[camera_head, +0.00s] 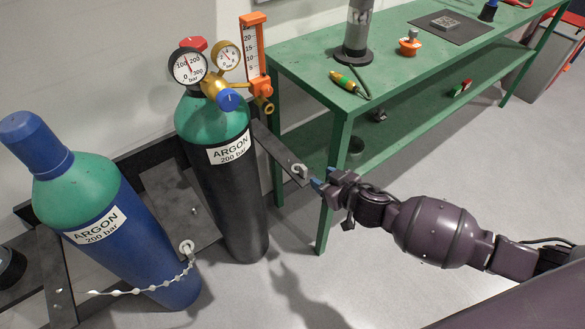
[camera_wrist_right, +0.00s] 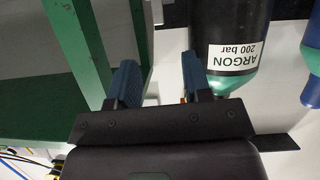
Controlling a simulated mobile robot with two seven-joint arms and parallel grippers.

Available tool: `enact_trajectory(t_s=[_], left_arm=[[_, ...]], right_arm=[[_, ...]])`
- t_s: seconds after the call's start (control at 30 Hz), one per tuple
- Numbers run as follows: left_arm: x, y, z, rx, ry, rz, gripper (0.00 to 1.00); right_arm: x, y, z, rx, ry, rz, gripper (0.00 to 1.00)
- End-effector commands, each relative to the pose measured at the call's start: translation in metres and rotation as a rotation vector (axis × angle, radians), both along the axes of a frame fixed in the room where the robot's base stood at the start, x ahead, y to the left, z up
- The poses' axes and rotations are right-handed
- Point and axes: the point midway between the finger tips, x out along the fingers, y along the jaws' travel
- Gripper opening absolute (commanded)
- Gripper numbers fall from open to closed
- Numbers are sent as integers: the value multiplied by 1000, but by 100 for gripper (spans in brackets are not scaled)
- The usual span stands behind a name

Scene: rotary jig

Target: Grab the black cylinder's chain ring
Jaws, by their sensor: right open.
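The black cylinder (camera_head: 228,190) with a green shoulder and an ARGON label stands upright at a dark rack; it shows upside down in the right wrist view (camera_wrist_right: 232,18). A pale ring or hook (camera_head: 299,170) sits at the free end of a dark bracket arm right of it. Another pale ring (camera_head: 187,247) with a white chain (camera_head: 140,291) is at the blue cylinder, low between the two cylinders. My right gripper (camera_head: 322,178) is open, its blue fingertips just right of the bracket-end ring. In the right wrist view (camera_wrist_right: 160,82) nothing shows between the fingers. My left gripper is out of view.
The blue cylinder (camera_head: 140,240) leans at the left. Gauges and an orange flow meter (camera_head: 254,55) top the black cylinder. A green workbench (camera_head: 330,105) stands behind my right gripper, one leg close to it. The floor (camera_head: 300,270) in front is clear.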

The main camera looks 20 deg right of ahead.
Motion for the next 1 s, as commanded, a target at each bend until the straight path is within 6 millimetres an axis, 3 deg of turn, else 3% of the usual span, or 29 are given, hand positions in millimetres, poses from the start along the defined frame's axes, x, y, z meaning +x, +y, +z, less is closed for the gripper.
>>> enact_trajectory(t_s=[0.17,0.5,1.0], left_arm=[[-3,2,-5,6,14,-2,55],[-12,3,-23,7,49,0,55],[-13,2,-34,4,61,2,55]], right_arm=[[4,2,-3,55,18,-23,45],[39,13,-21,54,22,-23,45],[72,22,-37,53,21,-23,45]])
